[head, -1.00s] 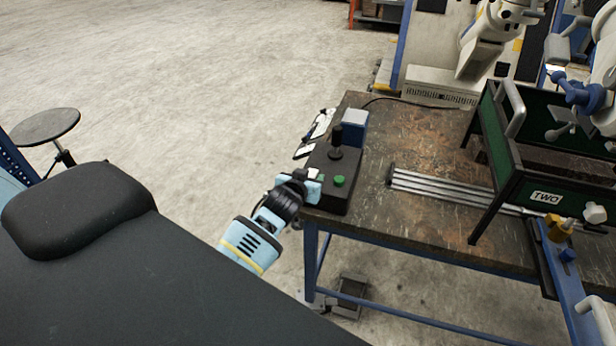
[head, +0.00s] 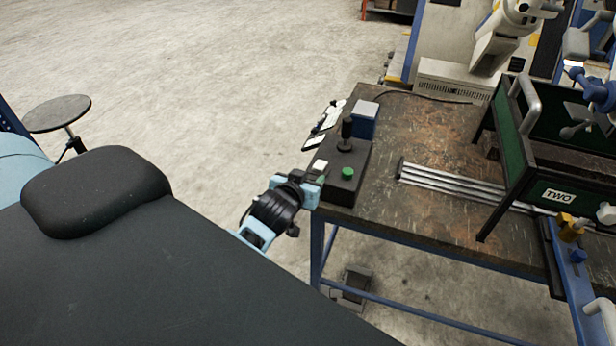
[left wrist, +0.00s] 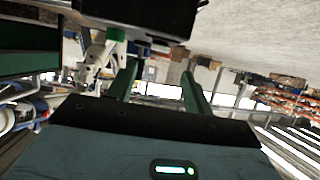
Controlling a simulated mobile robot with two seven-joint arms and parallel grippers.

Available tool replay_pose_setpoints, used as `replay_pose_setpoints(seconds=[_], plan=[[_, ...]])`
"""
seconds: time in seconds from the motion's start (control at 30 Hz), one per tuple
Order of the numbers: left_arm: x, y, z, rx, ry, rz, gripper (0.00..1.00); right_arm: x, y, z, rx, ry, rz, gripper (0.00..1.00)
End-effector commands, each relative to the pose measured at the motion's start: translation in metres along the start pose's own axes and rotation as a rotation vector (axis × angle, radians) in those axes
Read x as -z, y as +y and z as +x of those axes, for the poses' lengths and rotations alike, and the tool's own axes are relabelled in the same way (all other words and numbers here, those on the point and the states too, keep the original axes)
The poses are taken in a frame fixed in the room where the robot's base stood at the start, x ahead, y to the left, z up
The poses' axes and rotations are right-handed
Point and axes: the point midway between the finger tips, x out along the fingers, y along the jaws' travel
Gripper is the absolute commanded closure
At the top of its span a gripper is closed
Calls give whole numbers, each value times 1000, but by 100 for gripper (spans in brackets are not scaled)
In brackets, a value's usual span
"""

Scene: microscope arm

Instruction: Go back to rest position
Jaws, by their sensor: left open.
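My left gripper (head: 313,188) is at the near left corner of the workbench, beside the left side of a dark control box (head: 338,194). It is open, with nothing seen between its fingers; whether it touches the box is unclear. The box carries a black joystick (head: 346,133), a green button (head: 348,173) and a white button (head: 320,165). Most of the left arm is hidden behind a black padded bed. My right gripper is not in view.
The black padded bed (head: 150,270) with its headrest (head: 97,190) fills the lower left. The workbench (head: 420,140) holds metal rails (head: 450,186) and a green frame labelled TWO (head: 535,178). A stool (head: 57,113) stands at far left. Open floor lies behind.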

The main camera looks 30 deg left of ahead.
Motion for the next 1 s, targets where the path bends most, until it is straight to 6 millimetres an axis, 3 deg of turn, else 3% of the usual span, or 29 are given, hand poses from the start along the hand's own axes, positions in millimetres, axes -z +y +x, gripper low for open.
replay_pose_setpoints(seconds=[0.33,0.47,0.57,0.67,0.8,0.9,1.0], plan=[[0,0,0,0,-1,0,49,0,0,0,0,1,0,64],[-19,4,-4,-17,-23,19,49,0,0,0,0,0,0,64],[-59,12,-16,-58,-65,58,49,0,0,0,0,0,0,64],[-115,23,-40,-120,-122,108,49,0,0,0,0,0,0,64],[-193,37,-88,-215,-202,166,49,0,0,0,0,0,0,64],[-238,45,-126,-274,-250,192,49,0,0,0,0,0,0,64],[-272,50,-161,-320,-286,207,49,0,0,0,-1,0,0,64]])
